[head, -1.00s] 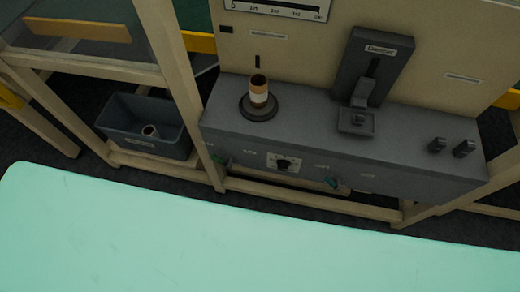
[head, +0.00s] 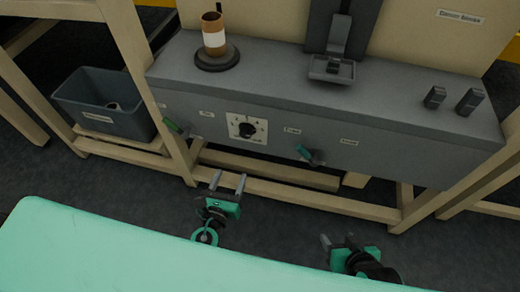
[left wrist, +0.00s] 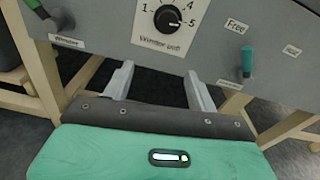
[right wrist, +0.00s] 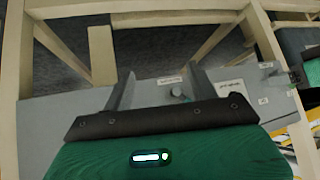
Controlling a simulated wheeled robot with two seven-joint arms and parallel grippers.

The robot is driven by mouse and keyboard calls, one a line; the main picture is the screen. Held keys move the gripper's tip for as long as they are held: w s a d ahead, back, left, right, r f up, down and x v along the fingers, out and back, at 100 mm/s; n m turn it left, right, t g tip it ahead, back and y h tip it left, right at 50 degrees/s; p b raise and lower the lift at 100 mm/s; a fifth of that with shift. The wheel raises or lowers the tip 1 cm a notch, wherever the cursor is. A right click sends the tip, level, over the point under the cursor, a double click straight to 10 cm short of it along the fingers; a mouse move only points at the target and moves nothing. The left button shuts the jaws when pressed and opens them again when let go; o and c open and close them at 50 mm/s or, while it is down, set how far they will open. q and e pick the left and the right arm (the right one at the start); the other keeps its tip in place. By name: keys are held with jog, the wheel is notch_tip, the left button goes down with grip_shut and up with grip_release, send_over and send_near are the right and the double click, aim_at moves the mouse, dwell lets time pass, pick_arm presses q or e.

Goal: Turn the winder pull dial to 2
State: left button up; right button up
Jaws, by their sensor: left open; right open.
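The winder pull dial (head: 246,129) is a round black knob on a white numbered plate, on the front of the grey bench. In the left wrist view the dial (left wrist: 168,19) shows large near the top, its pointer seeming to face the 5; 1, 4 and 5 are readable, the upper numbers are cut off. My left gripper (head: 228,182) is open and empty, below and in front of the dial, apart from it. Its fingers also show in the left wrist view (left wrist: 160,85). My right gripper (head: 338,240) is open and empty, lower and further right.
A green-handled lever (head: 177,128) sits left of the dial and a teal one (head: 309,155) right of it. A cardboard core (head: 214,35) stands on the bench top. A grey bin (head: 105,105) is at left. A pale green surface (head: 110,255) fills the front.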

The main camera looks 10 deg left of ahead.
aim_at(245, 136)
pick_arm(q)
jog(key=shift+m+t, duration=0.5)
jog(key=shift+m, duration=0.2)
jog(key=w, duration=0.4)
jog(key=w+r, duration=0.1)
jog(key=w, duration=0.4)
jog(key=w+r+p, duration=0.1)
jog(key=w, duration=0.3)
jog(key=shift+w+d+r, duration=0.1)
jog(key=shift+w+d, duration=0.3)
pick_arm(e)
jog(key=s+d+r+g, duration=0.1)
jog(key=s+d+r+g+h, duration=0.1)
jog(key=d, duration=0.1)
jog(key=shift+s+r, duration=0.15)
jog(key=shift+r, duration=0.05)
pick_arm(q)
jog(key=shift+c, duration=0.2)
pick_arm(e)
jog(key=shift+d, duration=0.1)
pick_arm(q)
jog(key=c, duration=0.9)
